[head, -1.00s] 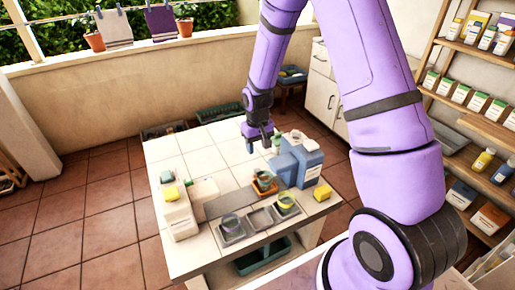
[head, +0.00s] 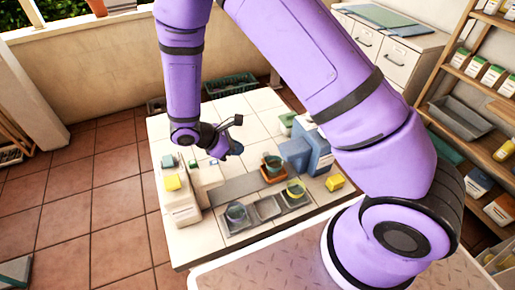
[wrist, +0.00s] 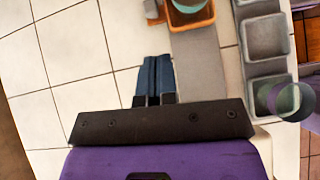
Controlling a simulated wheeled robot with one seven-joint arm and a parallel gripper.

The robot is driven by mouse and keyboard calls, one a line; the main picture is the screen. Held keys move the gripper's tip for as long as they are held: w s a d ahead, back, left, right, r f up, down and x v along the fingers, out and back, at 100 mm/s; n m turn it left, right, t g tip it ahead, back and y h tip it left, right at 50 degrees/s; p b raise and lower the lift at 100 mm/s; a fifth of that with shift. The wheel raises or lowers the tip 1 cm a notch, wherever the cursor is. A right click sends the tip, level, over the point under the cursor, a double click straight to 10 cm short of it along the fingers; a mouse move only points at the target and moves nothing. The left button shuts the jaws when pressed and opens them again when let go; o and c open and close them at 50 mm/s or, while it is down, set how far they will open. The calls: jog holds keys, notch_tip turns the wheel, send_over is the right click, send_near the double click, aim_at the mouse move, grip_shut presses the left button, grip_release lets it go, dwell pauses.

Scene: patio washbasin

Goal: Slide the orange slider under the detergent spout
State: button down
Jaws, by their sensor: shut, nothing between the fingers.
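The orange slider (head: 274,180) sits on the grey track (head: 232,188) at its right end, beside the blue dispenser (head: 318,160). A greenish cup (head: 272,162) stands in it. In the wrist view the orange slider (wrist: 203,18) is cut off by the top edge. My gripper (head: 238,149) is shut and empty, behind the track and to the left of the slider. In the wrist view my fingers (wrist: 154,62) are together over white tiles, apart from the slider. A white dispenser (head: 182,208) stands at the track's left end. I cannot tell which dispenser holds detergent.
Grey trays (head: 268,208) line the front edge, with a purple-banded cup (head: 236,213) and a yellow-banded cup (head: 296,189) in two of them. A yellow block (head: 334,183) lies at the right. Bare white tiles (head: 262,100) stretch behind the track.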

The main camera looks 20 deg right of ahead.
aim_at(268, 153)
jog(key=shift+n+t, duration=0.3)
jog(key=shift+n, duration=0.2)
jog(key=x, duration=0.9)
jog(key=shift+w+d+f, duration=0.15)
jog(key=shift+d, duration=0.05)
jog(key=shift+d, duration=2.1)
